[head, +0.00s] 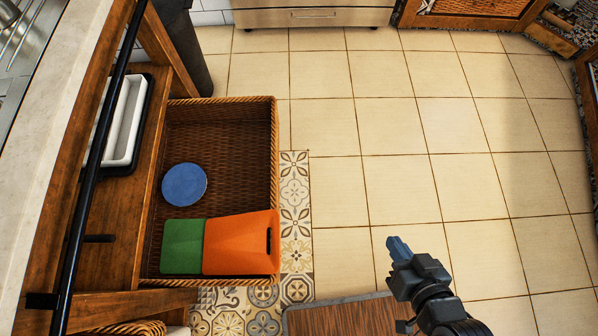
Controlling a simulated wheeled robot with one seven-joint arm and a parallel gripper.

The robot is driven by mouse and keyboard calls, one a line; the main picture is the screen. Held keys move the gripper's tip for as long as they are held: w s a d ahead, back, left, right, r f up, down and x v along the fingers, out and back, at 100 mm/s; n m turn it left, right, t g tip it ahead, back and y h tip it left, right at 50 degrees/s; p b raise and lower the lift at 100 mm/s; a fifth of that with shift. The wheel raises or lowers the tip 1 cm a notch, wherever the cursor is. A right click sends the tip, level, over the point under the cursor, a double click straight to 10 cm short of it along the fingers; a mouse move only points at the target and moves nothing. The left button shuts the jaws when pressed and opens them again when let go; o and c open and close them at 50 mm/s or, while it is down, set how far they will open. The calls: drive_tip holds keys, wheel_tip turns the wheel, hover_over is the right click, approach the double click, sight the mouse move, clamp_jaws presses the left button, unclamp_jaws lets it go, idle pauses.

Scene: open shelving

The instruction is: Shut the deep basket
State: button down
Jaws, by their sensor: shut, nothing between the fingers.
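The deep basket (273,140) is a brown woven drawer at the left of the head view. It sticks out from the wooden shelving over the patterned tiles, so it stands open. Inside it lie a blue round item (184,185), a green item (182,246) and an orange item with a dark slot (240,243). My gripper (396,244) is shut and empty. It is over the floor to the right of the basket's front, clearly apart from it, and points up and left.
The wooden shelf (113,225) beside the basket carries a white tray (128,120). A black rail (90,180) runs along the counter (60,100). A brown wooden board-like surface (345,316) is at the bottom. The tiled floor (400,120) right of the basket is free.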

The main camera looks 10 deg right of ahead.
drive_tip(key=w+a+f+g+y+b, duration=0.3)
drive_tip(key=w+f+b, duration=0.6)
drive_tip(key=f, duration=0.5)
drive_tip(key=w+a+f+g+y+b, duration=0.25)
drive_tip(key=w+f+b, duration=0.45)
drive_tip(key=w+f, duration=0.6)
drive_tip(key=w+a+f+n+g+y+b, duration=0.1)
drive_tip(key=w+a+g+y+b, duration=0.25)
drive_tip(key=w+a+b, duration=0.2)
drive_tip(key=w+a+r+b+x, duration=0.1)
drive_tip(key=b+x, duration=0.3)
drive_tip(key=x, duration=0.8)
drive_tip(key=shift+a+h, duration=0.2)
drive_tip(key=shift+h, duration=0.1)
